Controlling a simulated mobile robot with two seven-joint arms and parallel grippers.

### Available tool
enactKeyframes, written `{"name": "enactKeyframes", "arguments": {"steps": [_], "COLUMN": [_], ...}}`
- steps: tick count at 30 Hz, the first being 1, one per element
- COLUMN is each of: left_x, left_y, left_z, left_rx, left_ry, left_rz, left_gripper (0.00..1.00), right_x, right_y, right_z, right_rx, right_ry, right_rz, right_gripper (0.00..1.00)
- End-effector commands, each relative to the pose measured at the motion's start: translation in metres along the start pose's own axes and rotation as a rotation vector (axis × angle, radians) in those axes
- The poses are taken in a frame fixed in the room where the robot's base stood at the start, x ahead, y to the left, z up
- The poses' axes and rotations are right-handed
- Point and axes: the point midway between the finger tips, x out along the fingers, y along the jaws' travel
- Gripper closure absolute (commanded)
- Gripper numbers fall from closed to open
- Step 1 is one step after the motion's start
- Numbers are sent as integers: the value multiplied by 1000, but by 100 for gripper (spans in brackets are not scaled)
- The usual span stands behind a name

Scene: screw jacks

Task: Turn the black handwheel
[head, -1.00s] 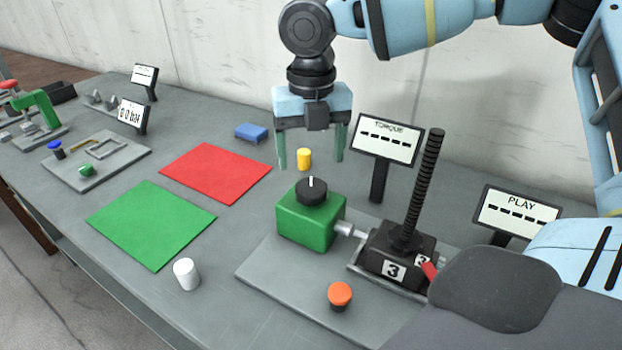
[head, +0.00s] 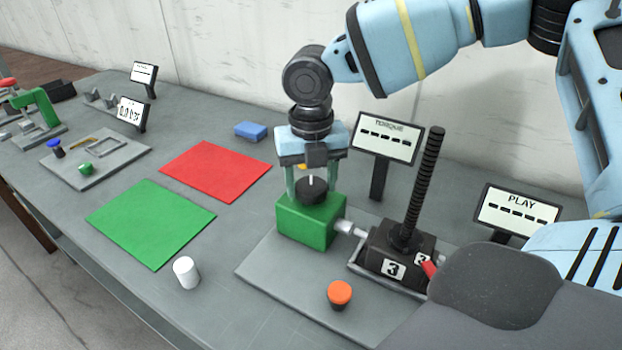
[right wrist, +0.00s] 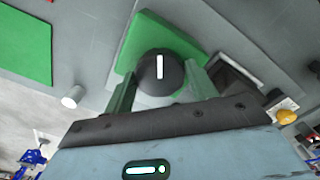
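The black handwheel (head: 312,190) sits on top of the green gearbox (head: 306,222) and carries a white index mark. In the right wrist view the handwheel (right wrist: 160,72) lies between the fingertips, its white mark upright in the picture. My right gripper (head: 312,188) points straight down over the gearbox. Its two green fingers straddle the handwheel and appear to be closed against its sides. A light shaft (head: 350,229) joins the gearbox to the black jack body (head: 393,252), labelled 3, with a tall threaded screw (head: 427,185). My left gripper is not in view.
TORQUE (head: 387,140) and PLAY (head: 516,208) displays show dashes. An orange button (head: 340,293) stands at the front of the base plate. A white cylinder (head: 187,272), green mat (head: 150,225), red mat (head: 216,171) and blue block (head: 251,131) lie to the left.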

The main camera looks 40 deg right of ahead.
Motion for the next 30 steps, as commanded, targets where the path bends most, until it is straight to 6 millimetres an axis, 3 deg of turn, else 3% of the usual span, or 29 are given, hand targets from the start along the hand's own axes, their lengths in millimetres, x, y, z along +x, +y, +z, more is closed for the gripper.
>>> {"name": "enactKeyframes", "arguments": {"steps": [1, 6, 17, 30], "left_x": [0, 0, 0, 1], "left_y": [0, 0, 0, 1], "left_z": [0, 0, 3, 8], "left_rx": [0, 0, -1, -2], "left_ry": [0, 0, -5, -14], "left_rz": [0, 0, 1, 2], "left_gripper": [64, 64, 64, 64], "right_x": [0, 0, 0, 0], "right_y": [0, 0, 0, 0], "right_z": [0, 0, 0, 0], "right_rx": [0, 0, 69, 421], "right_ry": [0, 0, 0, 0], "right_rz": [0, 0, 1, 0], "right_gripper": [50, 70, 70, 70]}}
